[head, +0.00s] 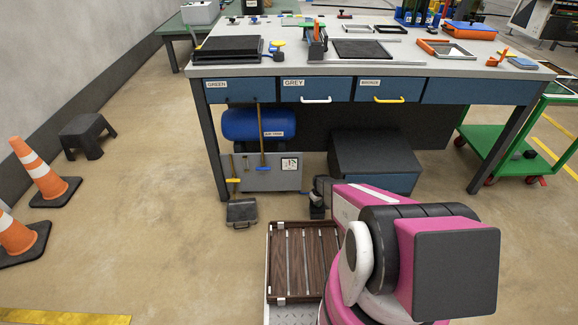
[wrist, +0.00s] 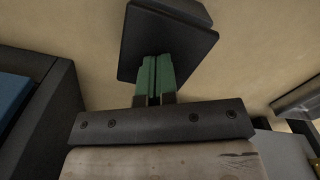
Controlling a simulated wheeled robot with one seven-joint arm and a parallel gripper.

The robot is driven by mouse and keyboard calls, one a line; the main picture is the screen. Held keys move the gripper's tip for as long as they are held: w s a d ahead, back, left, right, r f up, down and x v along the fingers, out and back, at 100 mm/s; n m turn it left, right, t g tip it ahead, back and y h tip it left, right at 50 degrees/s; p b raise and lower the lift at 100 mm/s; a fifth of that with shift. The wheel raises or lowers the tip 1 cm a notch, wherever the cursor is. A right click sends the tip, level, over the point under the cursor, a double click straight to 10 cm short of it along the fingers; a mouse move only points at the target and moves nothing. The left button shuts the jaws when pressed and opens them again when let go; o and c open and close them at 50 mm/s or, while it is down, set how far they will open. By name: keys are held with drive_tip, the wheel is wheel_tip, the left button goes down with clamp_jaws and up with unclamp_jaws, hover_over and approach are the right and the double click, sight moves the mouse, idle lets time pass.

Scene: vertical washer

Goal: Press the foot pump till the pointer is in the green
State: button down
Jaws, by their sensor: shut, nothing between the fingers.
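The foot pump pedal (head: 241,212) is a dark plate on the floor, left of my gripper (head: 318,204) in the head view. What looks like the pedal also shows at the right edge in the wrist view (wrist: 303,95). A gauge (head: 289,163) with a white dial is on the grey box (head: 262,180) behind; its pointer is too small to read. My gripper's green fingers (wrist: 152,78) are shut together, apart from the pedal. A dark block (wrist: 170,38) shows at the fingertips; I cannot tell whether it is attached.
A blue tank (head: 250,124) sits under the workbench (head: 330,70). A dark cabinet (head: 375,150) stands to its right, and a slatted wooden crate (head: 302,258) is in front. Orange cones (head: 40,172) and a stool (head: 87,134) are at left. The floor left of the pedal is clear.

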drive_tip(key=shift+r, duration=2.1)
drive_tip(key=shift+f, duration=2.3)
drive_tip(key=shift+r, duration=2.3)
drive_tip(key=shift+r, duration=0.15)
drive_tip(key=shift+r, duration=2.4)
